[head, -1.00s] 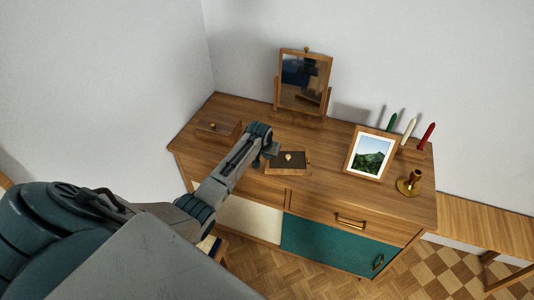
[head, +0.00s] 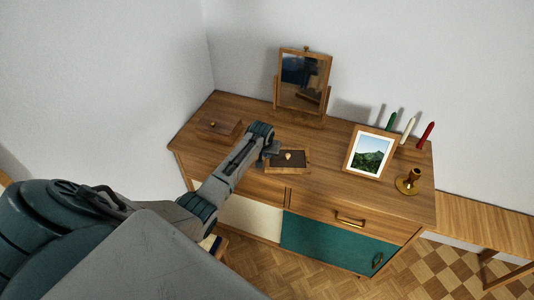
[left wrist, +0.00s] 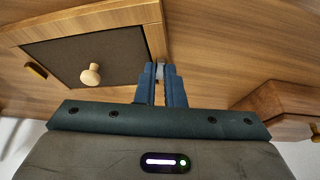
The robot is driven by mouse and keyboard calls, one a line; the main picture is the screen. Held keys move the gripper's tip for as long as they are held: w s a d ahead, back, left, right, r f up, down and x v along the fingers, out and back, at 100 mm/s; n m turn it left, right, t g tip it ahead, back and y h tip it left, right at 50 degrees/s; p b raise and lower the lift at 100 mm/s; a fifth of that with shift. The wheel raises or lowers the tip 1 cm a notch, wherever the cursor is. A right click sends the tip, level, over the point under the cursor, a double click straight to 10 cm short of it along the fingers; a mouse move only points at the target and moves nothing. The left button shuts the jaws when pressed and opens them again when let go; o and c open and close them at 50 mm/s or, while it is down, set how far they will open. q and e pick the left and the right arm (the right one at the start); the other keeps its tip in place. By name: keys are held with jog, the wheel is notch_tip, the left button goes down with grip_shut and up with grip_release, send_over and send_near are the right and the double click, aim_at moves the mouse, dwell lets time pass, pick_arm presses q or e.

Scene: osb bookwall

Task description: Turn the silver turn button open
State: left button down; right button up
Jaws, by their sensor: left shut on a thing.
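The silver turn button (left wrist: 160,70) shows as a small silver piece at the right edge of a wooden frame in the left wrist view. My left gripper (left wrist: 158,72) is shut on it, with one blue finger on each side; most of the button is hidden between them. The frame (left wrist: 158,22) surrounds a dark panel (left wrist: 110,58) with a pale round knob (left wrist: 91,75). In the head view my left gripper (head: 270,152) is at the left edge of this small framed panel (head: 288,166) on the dresser top. My right gripper is not in view.
On the dresser top (head: 330,195) a wooden box (head: 220,128) stands left of my gripper and a mirror (head: 303,82) behind. A framed picture (head: 370,155), several candles (head: 408,129) and a brass candlestick (head: 409,183) stand to the right. A brass piece (left wrist: 36,70) sits at the frame's opposite side.

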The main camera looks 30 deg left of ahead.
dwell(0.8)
pick_arm(q)
jog(key=c, duration=1.5)
grip_release()
jog(key=shift+r, duration=0.1)
jog(key=b+v, duration=0.2)
jog(key=v, duration=0.8)
jog(key=shift+s+d+r, duration=0.15)
jog(key=shift+s+r, duration=0.05)
jog(key=shift+r, duration=0.1)
